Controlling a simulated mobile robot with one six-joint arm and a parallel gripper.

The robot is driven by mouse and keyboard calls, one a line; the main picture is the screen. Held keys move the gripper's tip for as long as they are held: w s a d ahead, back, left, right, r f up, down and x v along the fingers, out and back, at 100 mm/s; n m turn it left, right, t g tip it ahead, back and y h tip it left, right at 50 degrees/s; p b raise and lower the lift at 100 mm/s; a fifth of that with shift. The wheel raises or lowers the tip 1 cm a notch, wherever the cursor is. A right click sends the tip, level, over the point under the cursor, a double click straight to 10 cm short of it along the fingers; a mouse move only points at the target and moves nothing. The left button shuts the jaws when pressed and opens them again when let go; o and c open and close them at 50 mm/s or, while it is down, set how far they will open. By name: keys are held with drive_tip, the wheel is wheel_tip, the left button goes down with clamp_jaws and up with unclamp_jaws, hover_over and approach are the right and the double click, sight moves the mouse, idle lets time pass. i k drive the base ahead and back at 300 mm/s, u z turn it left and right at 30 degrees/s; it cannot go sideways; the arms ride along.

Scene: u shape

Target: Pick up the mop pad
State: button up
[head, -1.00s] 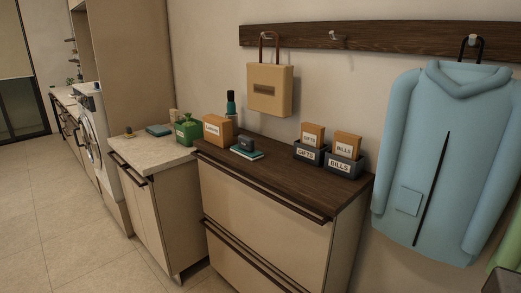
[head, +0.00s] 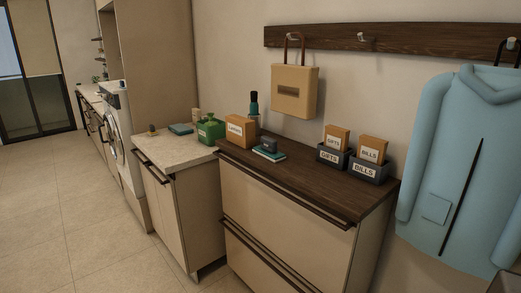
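I cannot tell for certain which thing is the mop pad. A flat teal-blue item (head: 181,129) lies on the light-topped cabinet, towards its back. Another flat teal item (head: 268,154) lies on the dark wooden dresser top, with a small dark block (head: 268,145) resting on it. Both are small in the picture, and neither shows a readable label. My gripper is not in view.
The light-topped cabinet (head: 195,150) also holds a green container (head: 211,130). The dark-topped dresser (head: 330,187) holds an orange box (head: 241,129), and gifts (head: 333,158) and bills (head: 369,168) holders. A blue coat (head: 455,170) hangs right. The tiled floor (head: 60,220) at left is clear.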

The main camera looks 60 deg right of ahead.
sight(268, 149)
drive_tip(key=i, duration=0.85)
drive_tip(key=z, duration=0.05)
